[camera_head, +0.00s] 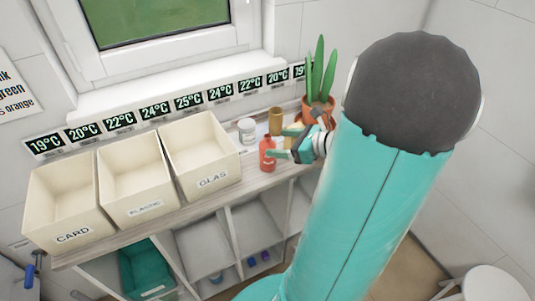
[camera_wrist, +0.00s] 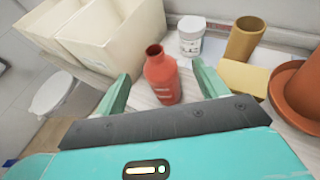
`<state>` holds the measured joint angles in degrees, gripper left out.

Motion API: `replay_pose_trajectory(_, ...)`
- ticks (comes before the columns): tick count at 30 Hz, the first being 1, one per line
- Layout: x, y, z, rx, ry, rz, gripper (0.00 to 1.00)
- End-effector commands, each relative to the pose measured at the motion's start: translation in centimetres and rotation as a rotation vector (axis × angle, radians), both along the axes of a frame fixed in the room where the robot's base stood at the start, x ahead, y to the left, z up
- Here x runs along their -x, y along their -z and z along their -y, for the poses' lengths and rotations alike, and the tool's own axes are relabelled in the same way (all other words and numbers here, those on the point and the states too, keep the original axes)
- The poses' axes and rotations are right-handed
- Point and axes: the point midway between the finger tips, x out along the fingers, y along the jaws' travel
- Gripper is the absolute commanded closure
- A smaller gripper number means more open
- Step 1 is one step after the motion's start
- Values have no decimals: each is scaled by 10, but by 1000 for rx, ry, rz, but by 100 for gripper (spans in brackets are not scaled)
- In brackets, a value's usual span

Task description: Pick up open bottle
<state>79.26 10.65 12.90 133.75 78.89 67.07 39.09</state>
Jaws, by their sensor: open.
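The open bottle is a red-orange bottle (camera_head: 267,155) standing upright on the shelf top, right of the bins. In the wrist view the same bottle (camera_wrist: 162,78) shows an open dark mouth and no cap. My gripper (camera_head: 285,142) is at the bottle's right in the head view. In the wrist view my gripper (camera_wrist: 160,85) is open, with one green finger to the left of the bottle and one to the right. The bottle appears between or just beyond the fingertips; I cannot tell whether either finger touches it.
Cream bins labelled CARD (camera_head: 72,237), PLASTIC (camera_head: 145,209) and GLAS (camera_head: 212,181) stand left. Behind the bottle are a white jar (camera_wrist: 191,38) and a brown cylinder (camera_wrist: 244,40). A yellowish block (camera_wrist: 243,77) and terracotta plant pot (camera_wrist: 297,95) stand right.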

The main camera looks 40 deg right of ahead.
Motion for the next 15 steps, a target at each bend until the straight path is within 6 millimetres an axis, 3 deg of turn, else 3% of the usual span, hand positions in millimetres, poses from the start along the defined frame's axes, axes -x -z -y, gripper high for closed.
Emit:
replay_pose_trajectory(9,-39,14,-15,-2,-1,0,28)
replay_pose_trajectory(15,-45,16,-16,0,0,-1,28)
